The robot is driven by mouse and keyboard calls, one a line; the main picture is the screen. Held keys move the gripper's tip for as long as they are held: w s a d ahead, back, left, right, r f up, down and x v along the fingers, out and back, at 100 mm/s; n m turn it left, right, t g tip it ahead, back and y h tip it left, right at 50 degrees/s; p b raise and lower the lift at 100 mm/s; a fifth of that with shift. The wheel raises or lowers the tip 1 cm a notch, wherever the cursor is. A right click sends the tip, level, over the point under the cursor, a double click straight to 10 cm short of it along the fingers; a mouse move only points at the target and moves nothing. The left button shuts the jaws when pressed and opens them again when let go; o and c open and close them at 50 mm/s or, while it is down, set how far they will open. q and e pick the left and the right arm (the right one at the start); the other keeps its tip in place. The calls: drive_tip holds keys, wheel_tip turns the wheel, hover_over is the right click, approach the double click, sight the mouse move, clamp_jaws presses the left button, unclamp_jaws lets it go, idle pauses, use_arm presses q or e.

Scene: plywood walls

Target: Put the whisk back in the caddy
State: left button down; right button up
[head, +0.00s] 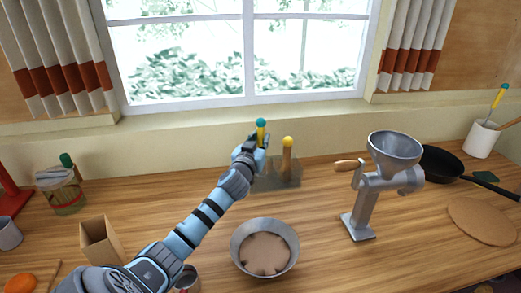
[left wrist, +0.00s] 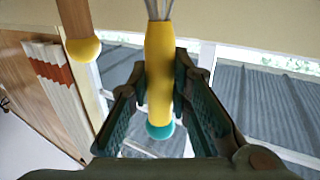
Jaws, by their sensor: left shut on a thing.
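The whisk has a yellow handle (left wrist: 158,70) with a teal end cap; thin metal wires show at the top edge of the left wrist view. My left gripper (head: 258,143) is shut on this handle, between its two fingers in the left wrist view (left wrist: 158,95). In the head view the whisk's teal and yellow end (head: 261,127) sticks up above the gripper. The grey caddy (head: 288,178) stands at the back of the counter, beside and below the gripper. A wooden handle with a yellow knob (head: 287,147) stands upright in it. The whisk's lower end is hidden in the head view.
A metal grinder (head: 366,200) stands right of the caddy, with a black pan (head: 440,163) beyond. A metal bowl (head: 264,262) is in front. A white pot (head: 481,140) at far right holds another yellow-and-teal handle. A cardboard box (head: 100,243) is at left.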

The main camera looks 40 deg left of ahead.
use_arm(q)
wheel_tip(320, 180, down, 2)
drive_tip(key=shift+f, duration=0.15)
drive_tip(key=c, duration=1.5)
unclamp_jaws()
drive_tip(key=shift+s, duration=0.1)
drive_tip(key=v, duration=1.1)
drive_tip(key=shift+s+d+b, duration=0.25)
drive_tip(key=shift+s+b, duration=0.05)
drive_tip(key=shift+s, duration=0.05)
drive_tip(key=shift+s, duration=0.1)
